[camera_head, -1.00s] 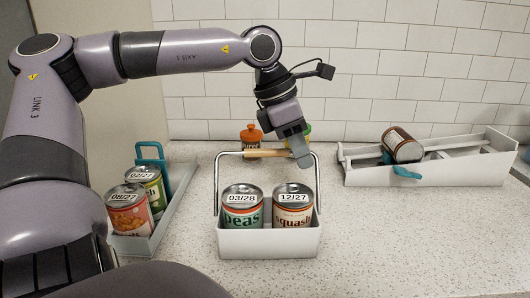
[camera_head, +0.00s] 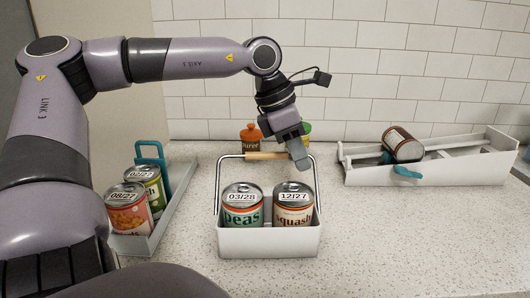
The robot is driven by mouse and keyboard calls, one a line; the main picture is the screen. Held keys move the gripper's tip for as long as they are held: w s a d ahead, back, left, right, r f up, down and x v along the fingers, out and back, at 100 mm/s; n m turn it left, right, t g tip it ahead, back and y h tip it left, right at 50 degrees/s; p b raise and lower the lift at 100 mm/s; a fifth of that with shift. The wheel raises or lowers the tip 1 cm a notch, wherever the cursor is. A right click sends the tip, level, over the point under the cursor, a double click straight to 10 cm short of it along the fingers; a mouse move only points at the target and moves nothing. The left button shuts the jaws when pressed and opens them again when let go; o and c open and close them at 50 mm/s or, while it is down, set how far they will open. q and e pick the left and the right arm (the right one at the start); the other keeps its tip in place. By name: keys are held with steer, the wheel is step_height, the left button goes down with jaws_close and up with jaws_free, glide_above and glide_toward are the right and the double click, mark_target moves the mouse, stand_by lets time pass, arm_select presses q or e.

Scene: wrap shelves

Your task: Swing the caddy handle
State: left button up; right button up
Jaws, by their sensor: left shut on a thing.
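A white caddy (camera_head: 268,243) stands on the speckled counter in the middle of the view. It holds a peas can (camera_head: 242,206) marked 03/28 on the left and a squash can (camera_head: 293,206) marked 12/27 on the right. Its wire handle with a wooden grip (camera_head: 266,156) stands raised above and behind the cans. My left gripper (camera_head: 300,160) points down at the right end of the wooden grip and is shut on the handle; its fingers partly hide that end. My right gripper is not in view.
At left, a grey tray (camera_head: 172,212) with a teal divider holds two cans. At right, a white sloped rack (camera_head: 450,163) has a can (camera_head: 402,145) lying on it. An orange-capped bottle (camera_head: 251,135) stands behind the handle. The front-right counter is clear.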

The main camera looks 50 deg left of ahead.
arm_select(q)
steer(key=shift+w+a+f, duration=0.1)
steer(key=shift+w+f, duration=0.05)
stand_by(0.3)
steer(key=shift+w+a+f, duration=0.1)
steer(key=shift+a+f, duration=0.05)
steer(key=shift+f, duration=0.05)
steer(key=o, duration=0.4)
steer(key=shift+r, duration=0.1)
step_height(320, 180, up, 7)
steer(key=p, duration=0.5)
stand_by(0.3)
steer(key=shift+f, duration=0.2)
stand_by(0.4)
